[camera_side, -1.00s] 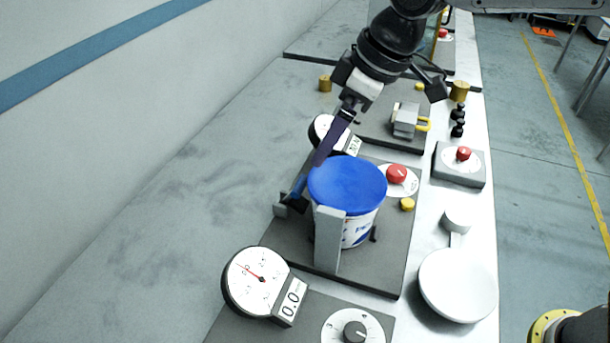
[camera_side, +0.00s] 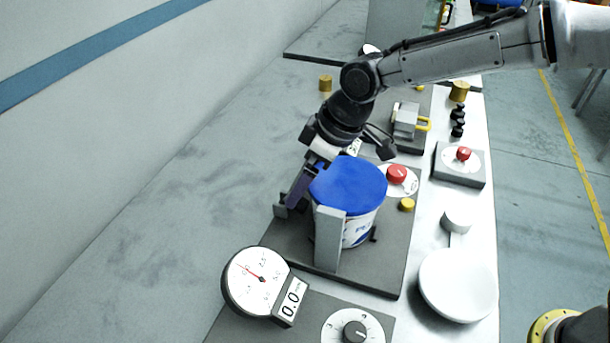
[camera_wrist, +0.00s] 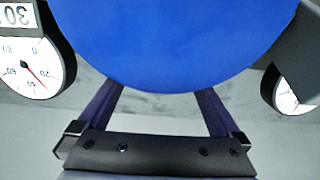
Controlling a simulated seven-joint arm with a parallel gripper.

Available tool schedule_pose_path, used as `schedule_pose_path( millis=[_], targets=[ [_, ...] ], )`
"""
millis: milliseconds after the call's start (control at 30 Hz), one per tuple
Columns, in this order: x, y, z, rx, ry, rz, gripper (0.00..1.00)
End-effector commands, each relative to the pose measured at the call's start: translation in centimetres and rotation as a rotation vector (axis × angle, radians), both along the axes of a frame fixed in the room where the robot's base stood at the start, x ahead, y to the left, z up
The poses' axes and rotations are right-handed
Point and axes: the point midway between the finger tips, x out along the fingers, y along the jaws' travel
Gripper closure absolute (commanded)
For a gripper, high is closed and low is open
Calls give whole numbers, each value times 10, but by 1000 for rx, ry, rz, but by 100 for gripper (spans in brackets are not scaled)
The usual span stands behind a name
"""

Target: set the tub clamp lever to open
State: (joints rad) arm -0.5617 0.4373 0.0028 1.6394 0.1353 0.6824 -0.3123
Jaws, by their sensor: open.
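The white tub (camera_side: 358,232) with a blue lid (camera_side: 347,184) stands upright on a dark plate (camera_side: 385,270). A tall grey clamp post (camera_side: 328,240) stands at its near side and a shorter grey block (camera_side: 280,205) at its left. I cannot make out the clamp lever; it may be hidden behind the tub or my fingers. My gripper (camera_side: 292,200) is low at the tub's left, close to the short block. In the wrist view the lid (camera_wrist: 170,40) fills the top and covers the fingertips. The fingers stand apart, with nothing visible held between them.
A gauge (camera_side: 256,280) and a black knob (camera_side: 355,331) are nearer the camera. A red knob (camera_side: 396,174) and a yellow button (camera_side: 407,205) lie right of the tub. A white round dish (camera_side: 457,285) stands at the right edge. The bench at left is clear.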

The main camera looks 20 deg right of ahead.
Motion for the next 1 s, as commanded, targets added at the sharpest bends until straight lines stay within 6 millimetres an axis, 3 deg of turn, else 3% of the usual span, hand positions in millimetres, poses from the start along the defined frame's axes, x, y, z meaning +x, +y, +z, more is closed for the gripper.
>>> schedule_pose_path(
  millis=[67, 600, 1000],
  targets=[
    [0, 0, 0, 0, 0, 0, 2],
    [0, 0, 1, 0, 0, 0, 99],
    [2, 2, 3, -20, 19, 2, 100]
  ],
)
